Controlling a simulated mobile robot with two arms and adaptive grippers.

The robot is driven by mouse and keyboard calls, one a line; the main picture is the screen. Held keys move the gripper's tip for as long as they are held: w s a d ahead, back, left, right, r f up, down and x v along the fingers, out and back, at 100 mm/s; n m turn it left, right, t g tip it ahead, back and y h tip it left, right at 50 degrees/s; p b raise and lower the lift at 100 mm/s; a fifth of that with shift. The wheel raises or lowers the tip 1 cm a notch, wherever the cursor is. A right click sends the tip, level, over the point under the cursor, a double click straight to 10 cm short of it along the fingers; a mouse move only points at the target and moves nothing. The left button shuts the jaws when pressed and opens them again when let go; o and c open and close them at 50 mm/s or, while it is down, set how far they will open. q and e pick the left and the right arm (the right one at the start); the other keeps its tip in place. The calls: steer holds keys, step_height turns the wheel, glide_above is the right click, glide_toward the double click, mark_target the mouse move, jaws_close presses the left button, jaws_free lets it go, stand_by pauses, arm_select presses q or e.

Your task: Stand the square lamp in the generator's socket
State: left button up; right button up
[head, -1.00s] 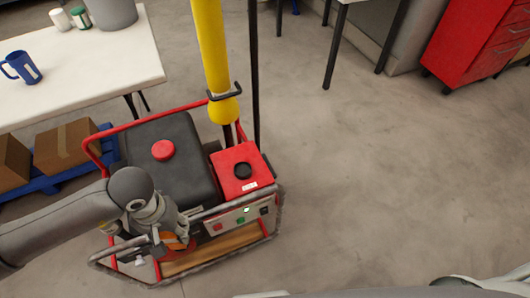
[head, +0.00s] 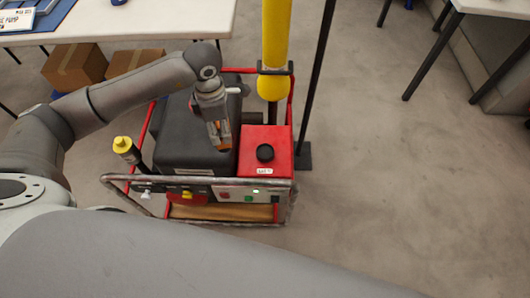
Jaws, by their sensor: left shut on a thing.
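The generator (head: 204,180) stands on the floor with a red tube frame, a black tank (head: 178,150) and a red box (head: 280,143) with a black cap. Its front panel has a small green light. My left gripper (head: 220,146) points down over the right part of the tank. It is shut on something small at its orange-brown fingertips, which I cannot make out. The tank's red cap does not show. I cannot pick out a square lamp or the socket for sure. My right gripper is not in view.
A thick yellow column (head: 275,40) rises behind the red box, and a thin black pole (head: 316,75) stands beside it on a flat foot. A black stick with a yellow top (head: 123,144) leans at the frame's left. A white table (head: 150,22) is behind; floor on the right is clear.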

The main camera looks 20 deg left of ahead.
arm_select(q)
steer(key=w+a+r+n, duration=0.3)
steer(key=w+n, duration=0.2)
steer(key=n, duration=1)
steer(key=d+f, duration=0.4)
steer(key=w+d+f+p, duration=0.1)
steer(key=d+f, duration=0.4)
steer(key=w+d+f+p, duration=0.1)
steer(key=d+f, duration=0.3)
steer(key=shift+d+f, duration=0.15)
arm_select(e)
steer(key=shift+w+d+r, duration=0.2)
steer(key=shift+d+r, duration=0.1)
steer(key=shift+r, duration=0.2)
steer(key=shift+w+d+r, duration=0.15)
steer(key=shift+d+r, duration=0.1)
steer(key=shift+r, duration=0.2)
arm_select(q)
steer(key=shift+f, duration=0.2)
steer(key=o, duration=1.2)
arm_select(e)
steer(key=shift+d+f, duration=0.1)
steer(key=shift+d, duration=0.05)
